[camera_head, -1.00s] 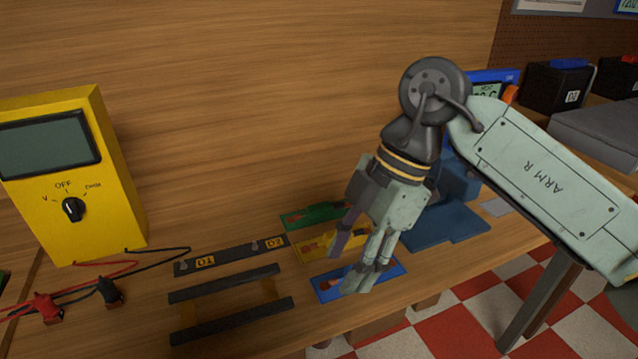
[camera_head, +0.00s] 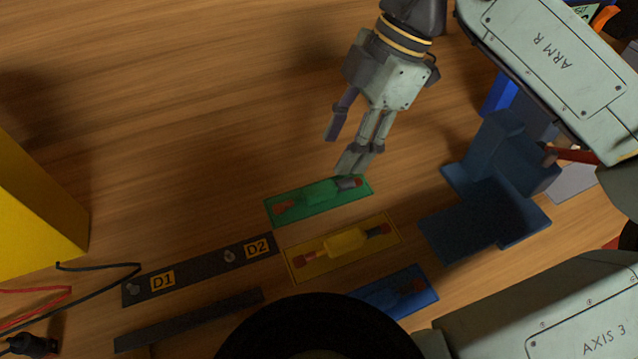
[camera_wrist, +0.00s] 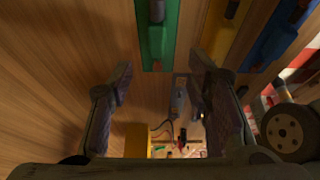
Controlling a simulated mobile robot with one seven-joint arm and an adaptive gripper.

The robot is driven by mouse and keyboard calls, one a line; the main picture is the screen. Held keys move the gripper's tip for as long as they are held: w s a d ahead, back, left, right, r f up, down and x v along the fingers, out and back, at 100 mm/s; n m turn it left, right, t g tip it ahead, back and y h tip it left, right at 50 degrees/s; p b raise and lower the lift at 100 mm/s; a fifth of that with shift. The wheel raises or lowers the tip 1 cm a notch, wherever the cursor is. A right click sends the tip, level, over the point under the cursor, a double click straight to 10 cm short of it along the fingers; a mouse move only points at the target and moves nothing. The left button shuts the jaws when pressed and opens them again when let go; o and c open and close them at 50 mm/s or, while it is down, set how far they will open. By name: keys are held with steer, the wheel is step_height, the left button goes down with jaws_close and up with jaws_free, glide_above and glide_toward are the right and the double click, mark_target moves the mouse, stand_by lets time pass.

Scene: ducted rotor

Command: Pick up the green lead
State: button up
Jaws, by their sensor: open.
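The green lead (camera_head: 318,197) lies on a flat green plate (camera_head: 280,217) on the wooden bench, with reddish and dark ends. It also shows at the top of the wrist view (camera_wrist: 157,38), ahead of and between the line of the fingers. My gripper (camera_head: 346,150) is open and empty, above the bench just behind the green plate. One fingertip overlaps the right end of the lead in the head view; I cannot tell if they touch. In the wrist view the two fingers (camera_wrist: 163,80) stand wide apart with nothing between them.
A yellow lead (camera_head: 343,243) and a blue lead (camera_head: 395,295) lie on plates in front. A dark D1/D2 strip (camera_head: 195,270) is at the left. A blue stand (camera_head: 490,205) is at the right, a yellow meter (camera_head: 35,210) far left. Bare bench lies behind the green plate.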

mark_target(319, 187)
steer(key=b+x, duration=0.1)
steer(key=x, duration=0.2)
steer(key=shift+f, duration=0.2)
steer(key=b+x, duration=0.3)
steer(key=x, duration=0.2)
steer(key=shift+w+a+f, duration=0.15)
steer(key=shift+a+f, duration=0.1)
steer(key=shift+f, duration=0.05)
steer(key=shift+r, duration=0.1)
jaws_close()
